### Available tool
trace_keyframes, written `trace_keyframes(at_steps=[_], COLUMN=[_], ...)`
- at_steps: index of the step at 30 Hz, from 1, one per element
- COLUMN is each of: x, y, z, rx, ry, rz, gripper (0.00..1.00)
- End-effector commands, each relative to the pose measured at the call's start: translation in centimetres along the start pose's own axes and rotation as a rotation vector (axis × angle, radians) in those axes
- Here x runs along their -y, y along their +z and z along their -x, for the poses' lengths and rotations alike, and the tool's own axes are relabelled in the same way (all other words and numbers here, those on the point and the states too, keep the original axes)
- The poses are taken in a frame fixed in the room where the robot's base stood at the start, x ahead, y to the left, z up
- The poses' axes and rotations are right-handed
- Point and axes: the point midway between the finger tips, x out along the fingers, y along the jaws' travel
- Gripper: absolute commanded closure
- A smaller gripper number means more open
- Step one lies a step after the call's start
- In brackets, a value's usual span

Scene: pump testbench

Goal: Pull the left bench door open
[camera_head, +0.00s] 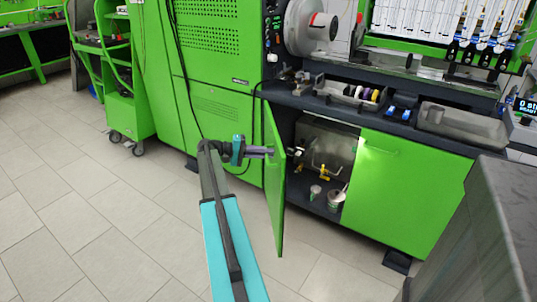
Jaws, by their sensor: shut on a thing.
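The left bench door (275,190) is a green panel in the head view. It stands swung out from the bench front and shows nearly edge-on. Behind it the cabinet opening (325,150) is uncovered, with a few small items inside. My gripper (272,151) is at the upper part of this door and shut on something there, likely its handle. The fingertips and the handle are too small to make out clearly. My arm reaches up from the bottom of the view, left of the door.
The right bench door (400,195) is closed. Cans (336,199) stand inside the cabinet. A green wheeled cart (125,95) stands at the upper left. A grey block (480,240) fills the lower right corner. The tiled floor (90,220) at left is clear.

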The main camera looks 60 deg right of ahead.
Motion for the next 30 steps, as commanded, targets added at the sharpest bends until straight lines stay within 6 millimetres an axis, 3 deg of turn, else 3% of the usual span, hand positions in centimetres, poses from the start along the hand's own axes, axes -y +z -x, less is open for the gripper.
trace_keyframes(at_steps=[13,14,17,30], x=[-0.1,-0.1,-0.1,-0.3], y=[0.4,0.4,0.3,0.3], z=[-1.4,-1.4,-1.6,-1.3], rx=[0.034,0.035,0.035,0.030], ry=[-0.003,-0.003,-0.003,-0.001], rz=[-0.002,-0.003,-0.003,-0.005], gripper=[1.00,0.88,0.71,0.71])
